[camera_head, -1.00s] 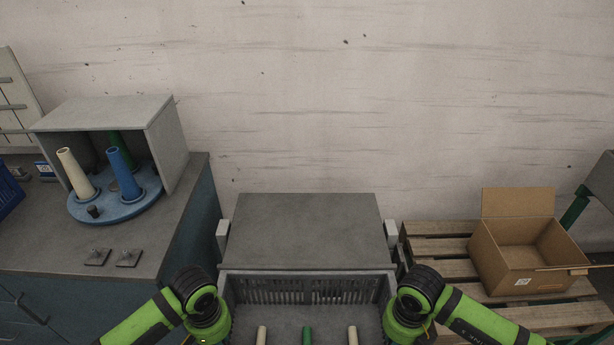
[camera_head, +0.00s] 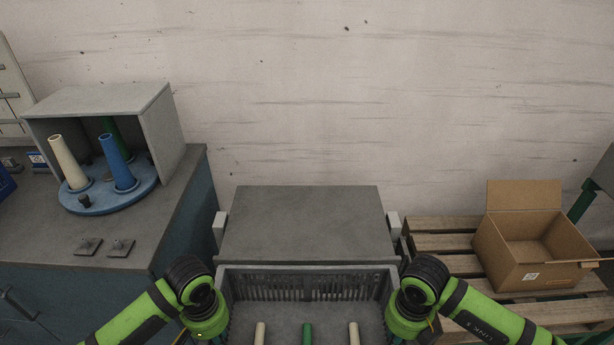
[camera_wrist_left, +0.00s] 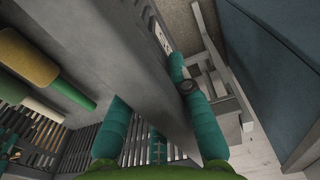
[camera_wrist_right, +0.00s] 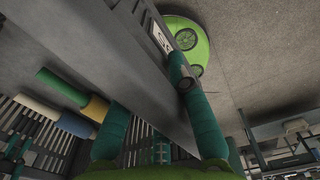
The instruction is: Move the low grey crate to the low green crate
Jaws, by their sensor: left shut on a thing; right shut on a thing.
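A grey crate (camera_head: 307,268) with slotted walls is at the bottom middle of the head view, its near part cut off by the frame. Cones, two cream and one green, show inside it. My left gripper (camera_wrist_left: 158,92) is shut on one side wall of the crate, one teal finger inside and one outside. My right gripper (camera_wrist_right: 158,92) is shut on the opposite side wall in the same way. In the head view both grippers are hidden below my wrists. I see no green crate in any view.
A grey flat-topped block (camera_head: 305,222) stands just beyond the crate, before the wall. At left is a bench (camera_head: 150,225) with a blue turntable (camera_head: 108,197) holding cones. At right an open cardboard box (camera_head: 535,255) sits on a wooden pallet (camera_head: 440,243).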

